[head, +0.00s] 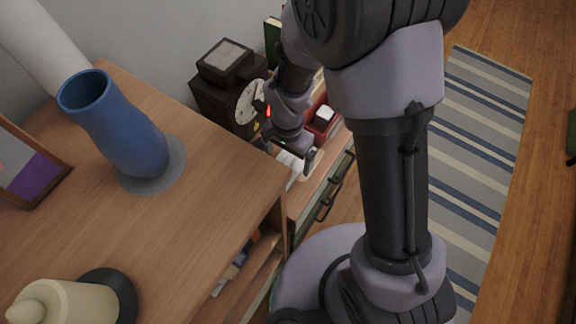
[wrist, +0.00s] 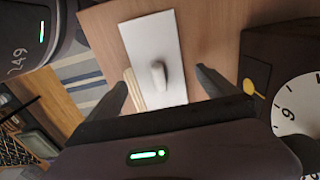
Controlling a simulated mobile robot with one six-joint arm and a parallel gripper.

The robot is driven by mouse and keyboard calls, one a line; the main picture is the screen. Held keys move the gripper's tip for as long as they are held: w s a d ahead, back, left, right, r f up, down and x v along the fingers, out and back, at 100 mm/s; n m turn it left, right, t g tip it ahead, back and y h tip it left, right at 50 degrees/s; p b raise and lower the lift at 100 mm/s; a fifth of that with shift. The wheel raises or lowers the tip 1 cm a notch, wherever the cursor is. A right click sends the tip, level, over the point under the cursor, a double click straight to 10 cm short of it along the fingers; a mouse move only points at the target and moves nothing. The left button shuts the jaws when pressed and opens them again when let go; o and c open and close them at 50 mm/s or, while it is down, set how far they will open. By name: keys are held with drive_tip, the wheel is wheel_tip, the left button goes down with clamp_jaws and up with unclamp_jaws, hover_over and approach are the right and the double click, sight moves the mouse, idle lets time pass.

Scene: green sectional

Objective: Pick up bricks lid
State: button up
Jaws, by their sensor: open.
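A white rectangular lid-like panel (wrist: 150,38) with a small rounded white knob (wrist: 158,75) lies on a wooden surface in the wrist view. I take it to be the bricks lid. A pale wooden edge (wrist: 132,88) shows along its left side. My gripper (wrist: 163,86) is open, with one finger on each side of the panel and nothing held; contact is not clear. In the head view my gripper (head: 285,153) is low over the cabinet beyond the near wooden top, and a pale piece (head: 296,168), partly hidden, shows under it.
A dark clock (head: 245,105) stands close to my gripper, at the right in the wrist view (wrist: 297,105). A red box (head: 321,125) with a white top is on its other side. The near wooden top (head: 215,205) holds a blue vase (head: 125,130).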

wheel_tip(320, 180, down, 2)
drive_tip(key=shift+r, duration=0.15)
drive_tip(key=c, duration=1.4)
